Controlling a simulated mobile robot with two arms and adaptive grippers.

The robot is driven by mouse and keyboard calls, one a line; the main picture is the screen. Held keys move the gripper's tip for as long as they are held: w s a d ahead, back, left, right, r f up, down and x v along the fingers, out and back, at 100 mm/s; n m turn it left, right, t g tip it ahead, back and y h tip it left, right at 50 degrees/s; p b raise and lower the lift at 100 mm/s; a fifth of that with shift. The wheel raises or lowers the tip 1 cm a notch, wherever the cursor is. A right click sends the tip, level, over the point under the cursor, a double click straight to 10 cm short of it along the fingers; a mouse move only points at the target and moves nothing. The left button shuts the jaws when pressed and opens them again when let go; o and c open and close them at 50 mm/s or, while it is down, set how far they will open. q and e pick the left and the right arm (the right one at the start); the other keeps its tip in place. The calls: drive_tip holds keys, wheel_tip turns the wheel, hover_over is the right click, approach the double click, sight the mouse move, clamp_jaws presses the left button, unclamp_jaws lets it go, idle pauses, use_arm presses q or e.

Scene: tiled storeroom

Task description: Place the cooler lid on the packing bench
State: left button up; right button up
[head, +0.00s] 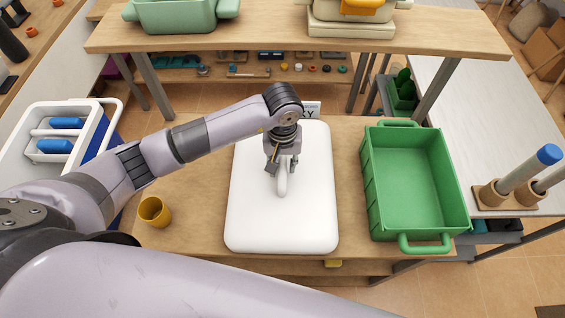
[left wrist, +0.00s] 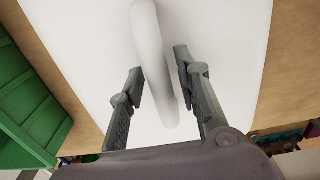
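The cooler lid (head: 300,215) is a white rounded slab with a raised handle (head: 281,180). It lies flat over the middle of the wooden bench (head: 185,185); whether it touches the top I cannot tell. My left gripper (head: 281,165) is over the lid, pointing down at the handle. In the left wrist view, the fingers of my left gripper (left wrist: 158,72) stand apart on either side of the handle (left wrist: 152,60), with the white lid (left wrist: 225,50) behind. Thin gaps show beside the handle, so the gripper looks open around it. My right gripper is out of view.
A green crate (head: 366,185) stands right of the lid and a yellow cup (head: 154,211) left. A white and blue cooler (head: 20,135) without a lid, holding blue packs (head: 55,146), is at far left. A raised shelf (head: 265,40) spans the back.

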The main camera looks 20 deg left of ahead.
use_arm(q)
drive_tip(key=shift+o, duration=0.3)
drive_tip(key=shift+r, duration=0.15)
drive_tip(key=shift+w+r, duration=0.1)
drive_tip(key=shift+r, duration=0.25)
wheel_tip(320, 180, up, 10)
drive_tip(key=b, duration=0.3)
drive_tip(key=shift+f, duration=0.15)
drive_tip(key=shift+r, duration=0.8)
